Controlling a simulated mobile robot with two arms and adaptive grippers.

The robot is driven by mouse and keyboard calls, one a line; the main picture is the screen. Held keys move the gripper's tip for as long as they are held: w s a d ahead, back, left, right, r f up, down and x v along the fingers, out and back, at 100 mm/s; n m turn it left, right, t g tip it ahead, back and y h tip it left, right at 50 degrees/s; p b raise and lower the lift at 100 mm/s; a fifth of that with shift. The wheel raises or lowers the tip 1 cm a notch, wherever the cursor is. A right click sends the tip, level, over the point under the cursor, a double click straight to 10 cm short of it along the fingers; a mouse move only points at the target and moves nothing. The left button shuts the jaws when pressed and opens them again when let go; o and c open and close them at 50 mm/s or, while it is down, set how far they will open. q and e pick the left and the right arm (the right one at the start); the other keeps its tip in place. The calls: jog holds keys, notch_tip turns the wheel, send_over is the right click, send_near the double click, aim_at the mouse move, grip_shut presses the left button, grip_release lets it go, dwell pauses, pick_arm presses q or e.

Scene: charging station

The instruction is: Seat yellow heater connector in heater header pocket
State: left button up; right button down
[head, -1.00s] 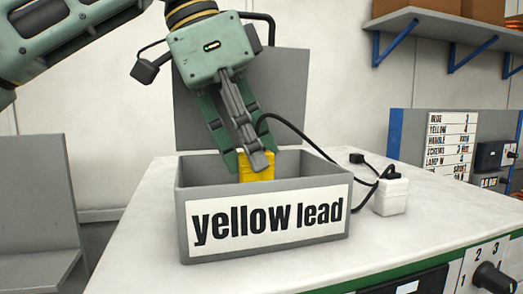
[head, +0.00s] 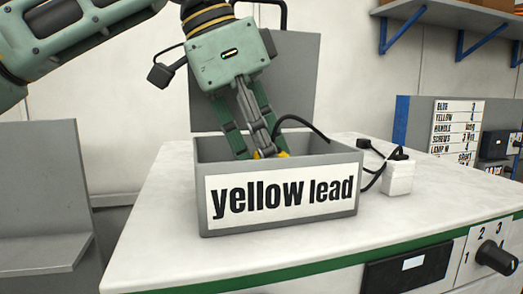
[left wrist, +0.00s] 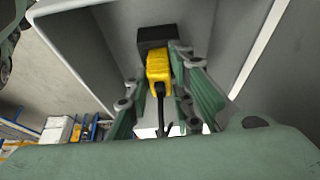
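The yellow connector (left wrist: 159,70) lies inside the grey box marked "yellow lead" (head: 300,161). In the left wrist view its far end meets a black block (left wrist: 153,36), and I cannot tell how deep it sits. In the head view only a bit of yellow (head: 284,154) shows. A black cable (left wrist: 160,112) leaves its near end. My left gripper (head: 260,152) reaches into the box; in the left wrist view the fingers (left wrist: 155,68) are apart around the connector. A gap shows on the left; the right finger is close or touching. My right gripper is out of view.
A white plug block (head: 399,178) with black leads stands right of the box on the white worktop (head: 160,215). A grey panel (head: 295,85) rises behind the box. A label board (head: 457,125) and a dial (head: 495,257) are at the right. The worktop left of the box is clear.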

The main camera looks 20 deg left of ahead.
pick_arm(q)
jog(key=shift+o, duration=1.2)
jog(key=shift+f, duration=0.25)
jog(key=shift+w, duration=0.2)
jog(key=shift+r+p, duration=0.45)
jog(key=shift+p, duration=0.05)
jog(key=shift+a+r+b, duration=0.1)
jog(key=shift+r+b, duration=0.2)
jog(key=shift+r, duration=0.05)
jog(key=v, duration=1.1)
jog(key=shift+s, duration=0.2)
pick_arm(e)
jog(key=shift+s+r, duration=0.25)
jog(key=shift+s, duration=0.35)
